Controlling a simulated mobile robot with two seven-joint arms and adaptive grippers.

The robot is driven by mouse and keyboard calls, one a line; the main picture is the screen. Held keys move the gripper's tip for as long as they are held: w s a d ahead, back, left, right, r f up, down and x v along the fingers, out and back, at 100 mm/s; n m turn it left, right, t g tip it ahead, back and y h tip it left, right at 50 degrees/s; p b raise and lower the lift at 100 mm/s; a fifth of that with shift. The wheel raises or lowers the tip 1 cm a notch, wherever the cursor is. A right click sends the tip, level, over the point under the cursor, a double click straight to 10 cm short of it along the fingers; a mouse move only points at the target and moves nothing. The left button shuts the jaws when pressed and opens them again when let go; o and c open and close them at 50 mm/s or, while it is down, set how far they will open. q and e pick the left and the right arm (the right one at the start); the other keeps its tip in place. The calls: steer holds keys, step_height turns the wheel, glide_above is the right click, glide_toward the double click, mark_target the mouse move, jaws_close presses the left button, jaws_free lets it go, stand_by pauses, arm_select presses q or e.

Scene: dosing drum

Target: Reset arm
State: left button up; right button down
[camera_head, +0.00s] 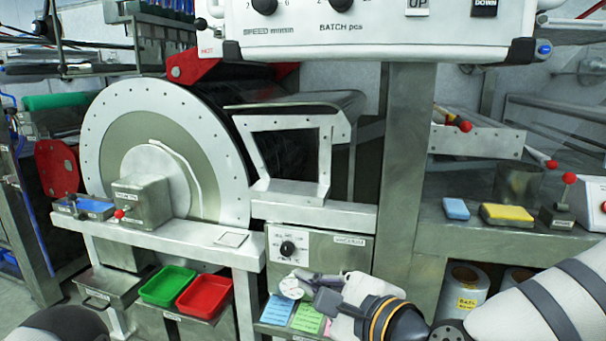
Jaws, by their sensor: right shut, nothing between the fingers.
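My right arm reaches in from the lower right, its pale links with dark bands crossing the bottom of the view. My right gripper (308,284) points left, in front of the panel below the vacuum knob. Its fingers are closed with nothing between them. A small round gauge (291,288) shows right beside the fingertips; I cannot tell whether they touch. At the lower left, a dark rounded part of my left arm shows. My left gripper is out of view.
The large drum disc (104,138) stands at left. A green tray (168,286) and a red tray (205,297) sit below it. Blue and green cards (307,318) lie below my right gripper. A post (407,150) rises behind; a shelf at right holds a yellow sponge (507,214).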

steer(key=s+d+f+n+g+h+p, duration=0.1)
steer(key=s+d+f+n+g+h, duration=0.25)
steer(key=s+f, duration=0.85)
steer(key=s+d+f+n+g, duration=0.2)
steer(key=s+f+n+g, duration=0.4)
steer(key=s+f, duration=0.55)
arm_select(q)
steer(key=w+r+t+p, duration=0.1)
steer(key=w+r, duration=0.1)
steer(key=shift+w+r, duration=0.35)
arm_select(e)
steer(key=s+d+f+n+g+h, duration=0.2)
steer(key=s+d+f+n, duration=0.1)
steer(key=s+d, duration=0.4)
steer(key=s+d+f+n+g+h, duration=0.2)
steer(key=s+d+n, duration=0.4)
steer(key=s, duration=0.5)
steer(key=shift+s+d+f+g+h, duration=0.2)
steer(key=shift+d+f+g+h, duration=0.25)
steer(key=shift+d+f, duration=0.45)
steer(key=shift+d, duration=0.1)
